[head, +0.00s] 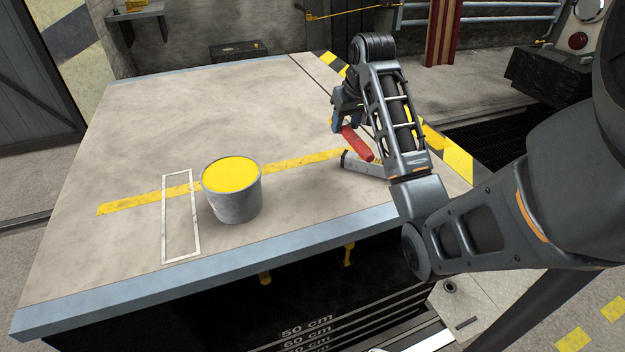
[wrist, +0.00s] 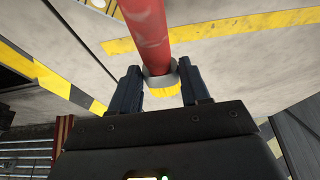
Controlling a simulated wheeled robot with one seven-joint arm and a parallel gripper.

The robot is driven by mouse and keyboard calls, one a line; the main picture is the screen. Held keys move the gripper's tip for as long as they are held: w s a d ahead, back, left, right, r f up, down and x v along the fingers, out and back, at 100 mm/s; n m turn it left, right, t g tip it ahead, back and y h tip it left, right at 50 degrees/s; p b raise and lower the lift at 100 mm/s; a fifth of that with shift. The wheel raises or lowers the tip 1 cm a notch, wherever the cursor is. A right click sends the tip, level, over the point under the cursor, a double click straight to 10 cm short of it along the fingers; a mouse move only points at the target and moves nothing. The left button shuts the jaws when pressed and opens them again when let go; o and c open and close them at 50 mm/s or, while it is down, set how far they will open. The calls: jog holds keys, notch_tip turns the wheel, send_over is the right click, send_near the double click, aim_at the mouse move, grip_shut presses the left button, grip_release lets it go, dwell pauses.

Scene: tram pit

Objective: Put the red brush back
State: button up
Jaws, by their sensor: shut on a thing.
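My gripper (head: 338,121) is shut on the red brush (head: 358,144) over the right part of the workbench. In the head view, the brush's red handle slants down to the right from my fingers. In the wrist view, the red handle (wrist: 150,35) runs from the top edge down between the fingers (wrist: 161,88). A white outlined rectangle (head: 166,225) is marked on the bench top and is empty. Whether the brush touches anything below is unclear.
A grey bucket (head: 237,205) of yellow paint stands beside the outline, to its right. The workbench (head: 110,135) is clear at the back and left. A yellow line crosses it.

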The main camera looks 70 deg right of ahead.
jog(key=p, duration=0.1)
send_over(308, 179)
jog(key=a, duration=0.1)
jog(key=f, duration=0.4)
jog(key=s+f, duration=0.1)
jog(key=f, duration=0.1)
jog(key=shift+f, duration=0.25)
jog(key=shift+f+p, duration=0.6)
jog(key=shift+f, duration=1.2)
jog(key=shift+f, duration=0.1)
jog(key=o, duration=1.1)
jog(key=shift+f+b, duration=0.15)
jog(key=shift+b, duration=0.2)
jog(key=shift+f+b, duration=0.15)
jog(key=shift+b, duration=0.25)
jog(key=v, duration=0.8)
jog(key=shift+w, duration=0.35)
jog(key=shift+a, duration=0.1)
